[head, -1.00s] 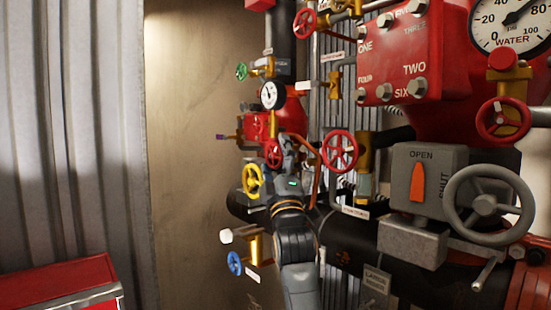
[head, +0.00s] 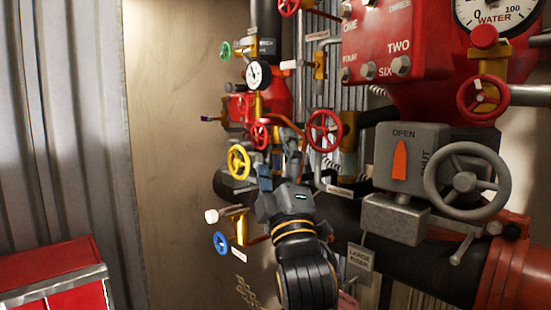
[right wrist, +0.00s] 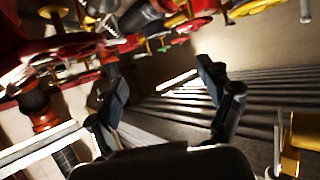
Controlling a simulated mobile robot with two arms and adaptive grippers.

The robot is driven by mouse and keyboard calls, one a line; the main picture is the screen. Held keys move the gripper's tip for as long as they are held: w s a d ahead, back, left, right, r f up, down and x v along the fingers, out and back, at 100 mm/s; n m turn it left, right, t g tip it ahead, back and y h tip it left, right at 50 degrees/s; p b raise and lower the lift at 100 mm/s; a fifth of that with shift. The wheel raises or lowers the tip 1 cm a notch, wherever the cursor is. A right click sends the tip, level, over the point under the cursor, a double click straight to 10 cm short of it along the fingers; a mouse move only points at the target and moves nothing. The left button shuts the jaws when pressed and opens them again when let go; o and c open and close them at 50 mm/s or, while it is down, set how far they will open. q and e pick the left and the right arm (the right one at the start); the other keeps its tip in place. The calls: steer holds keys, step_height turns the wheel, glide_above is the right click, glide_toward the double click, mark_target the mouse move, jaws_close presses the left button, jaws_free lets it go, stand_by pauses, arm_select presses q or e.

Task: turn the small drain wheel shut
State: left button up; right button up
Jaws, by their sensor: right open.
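Several small handwheels sit on the pipework: a blue one (head: 221,243) low at left, a yellow one (head: 238,161) above it, a green one (head: 225,50) at the top, and red ones, including a small one (head: 259,134) and a larger one (head: 324,131). The labels beside them are too small to read, so I cannot tell which is the drain wheel. My right gripper (head: 279,160) points up among them, right of the yellow wheel. In the right wrist view its fingers (right wrist: 162,85) are spread with nothing between them. My left gripper is not in view.
A large grey handwheel (head: 467,181) and OPEN/SHUT box (head: 405,155) stand at right above a thick black pipe (head: 345,210). A red inlet box (head: 385,45) is above. A red cabinet (head: 50,275) is at lower left. The bare wall (head: 175,140) left of the valves is clear.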

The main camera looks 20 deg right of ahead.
steer(key=shift+s, duration=0.3)
